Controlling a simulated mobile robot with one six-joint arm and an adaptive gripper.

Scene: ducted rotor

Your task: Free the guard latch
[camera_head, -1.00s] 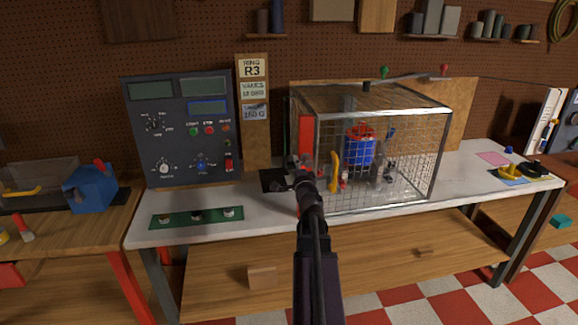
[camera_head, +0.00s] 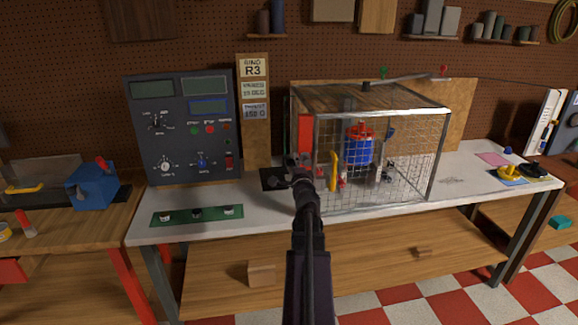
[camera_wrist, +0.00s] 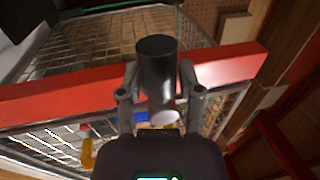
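The guard (camera_head: 420,140) is a wire-mesh box with a metal frame on the bench. A red upright bar (camera_head: 306,132) stands at its left front side. In the wrist view a red bar (camera_wrist: 60,94) runs across the mesh. A dark grey cylindrical knob (camera_wrist: 157,62), with a pale lower end, stands in front of that bar; I take it for the latch's grip. My gripper (camera_wrist: 160,80) has one finger on each side of the knob, very close to it. Whether both fingers press on it is unclear. In the head view my gripper (camera_head: 299,168) is at the guard's left front edge and hides the knob.
A blue and red rotor unit (camera_head: 358,150) and a yellow handle (camera_head: 334,170) show through the mesh. A dark control panel (camera_head: 180,130) stands left, with a green strip (camera_head: 198,215) before it. Yellow and black items (camera_head: 520,172) lie right. The bench front is mostly clear.

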